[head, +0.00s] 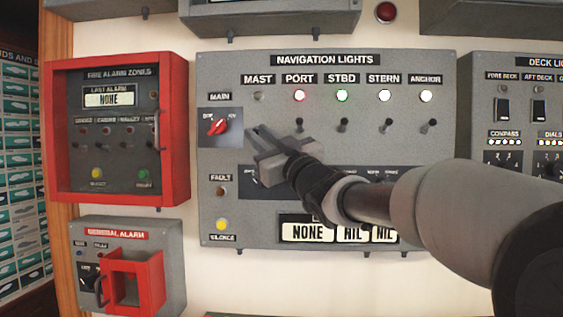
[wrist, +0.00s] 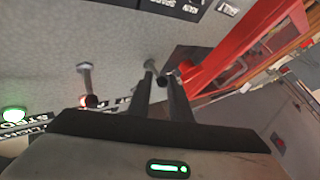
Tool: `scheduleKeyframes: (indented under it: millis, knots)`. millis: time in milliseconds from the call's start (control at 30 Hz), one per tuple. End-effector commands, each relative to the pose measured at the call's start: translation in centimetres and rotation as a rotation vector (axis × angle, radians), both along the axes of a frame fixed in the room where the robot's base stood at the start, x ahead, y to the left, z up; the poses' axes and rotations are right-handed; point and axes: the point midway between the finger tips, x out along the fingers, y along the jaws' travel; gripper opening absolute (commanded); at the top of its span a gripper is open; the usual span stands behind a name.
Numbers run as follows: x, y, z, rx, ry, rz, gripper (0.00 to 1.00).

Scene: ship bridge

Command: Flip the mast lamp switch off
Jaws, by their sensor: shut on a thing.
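The grey NAVIGATION LIGHTS panel (head: 228,72) is in the middle of the head view. Its MAST lamp (head: 259,96) looks grey and unlit, while the PORT, STBD, STERN and ANCHOR lamps glow. My gripper (head: 256,130) is at the panel below the MAST lamp, with its fingers shut on the mast lamp switch. The fingertips mostly hide that switch in the head view. In the wrist view the mast lamp switch (wrist: 149,65) shows as a metal lever at the tips of my fingers (wrist: 162,84). Its exact tilt is hard to tell.
The port switch (head: 299,126) stands close to the right of my gripper. The red MAIN rotary switch (head: 217,126) is close to the left. A red fire alarm box (head: 180,125) juts out farther left, and a red guard (head: 150,283) sits below it.

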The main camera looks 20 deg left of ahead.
Motion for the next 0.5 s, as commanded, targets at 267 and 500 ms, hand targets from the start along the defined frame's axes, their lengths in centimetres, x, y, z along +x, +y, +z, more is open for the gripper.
scheduleKeyframes:
  millis: [267,500]
  knots:
    - [0.17,0.30,-1.38,0.042,-0.132,0.005,0.00]
    - [0.27,0.34,-1.24,0.057,-0.180,0.004,0.00]
